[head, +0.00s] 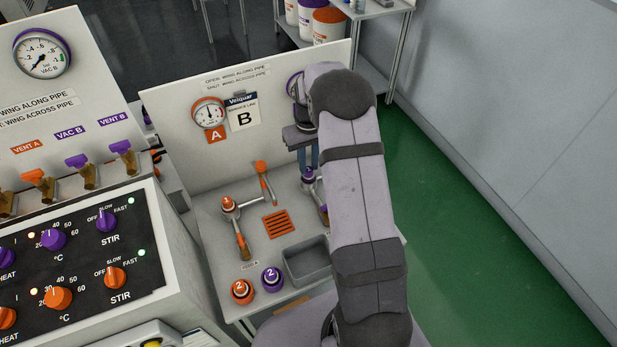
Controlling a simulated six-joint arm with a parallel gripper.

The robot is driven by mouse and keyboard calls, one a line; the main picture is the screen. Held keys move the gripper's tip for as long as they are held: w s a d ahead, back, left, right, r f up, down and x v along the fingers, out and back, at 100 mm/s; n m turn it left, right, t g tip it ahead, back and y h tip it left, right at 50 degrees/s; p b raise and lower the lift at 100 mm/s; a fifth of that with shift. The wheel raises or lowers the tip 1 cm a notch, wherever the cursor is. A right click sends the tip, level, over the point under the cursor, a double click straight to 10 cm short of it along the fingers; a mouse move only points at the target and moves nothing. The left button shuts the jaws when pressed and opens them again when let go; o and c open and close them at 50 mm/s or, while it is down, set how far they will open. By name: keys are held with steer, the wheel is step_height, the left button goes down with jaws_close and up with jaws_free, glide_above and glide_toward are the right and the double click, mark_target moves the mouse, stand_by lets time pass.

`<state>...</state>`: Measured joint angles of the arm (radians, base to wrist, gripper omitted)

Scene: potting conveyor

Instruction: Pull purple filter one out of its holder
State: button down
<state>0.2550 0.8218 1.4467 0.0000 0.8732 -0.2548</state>
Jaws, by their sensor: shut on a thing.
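My gripper (307,160) is at the back right of the white bench, pointing down, with its bluish fingers close together. It is shut on a small purple-topped piece (308,174) just below the fingertips, which I take to be purple filter one. Its number does not show, and my arm covers much of its holder and the pipe around it. I cannot tell whether the filter is still seated or lifted. The matching orange filter one (228,203) stands in the pipework to the left, its label facing up.
Orange filter two (241,291) and purple filter two (271,278) stand at the bench front. A grey tray (306,262) lies beside them and an orange grate (278,224) behind. The back panel (168,112) carries gauges. A control box (183,256) stands left; green floor is free right.

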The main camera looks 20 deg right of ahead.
steer(key=shift+r+p, duration=1.35)
steer(key=shift+r, duration=0.5)
steer(key=shift+r, duration=0.2)
steer(key=shift+r+p, duration=1.15)
steer(key=shift+r, duration=0.1)
steer(key=shift+r, duration=0.3)
step_height(320, 180, up, 6)
steer(key=r+p, duration=0.1)
steer(key=p, duration=0.4)
glide_above(309, 169)
steer(key=shift+f, duration=0.25)
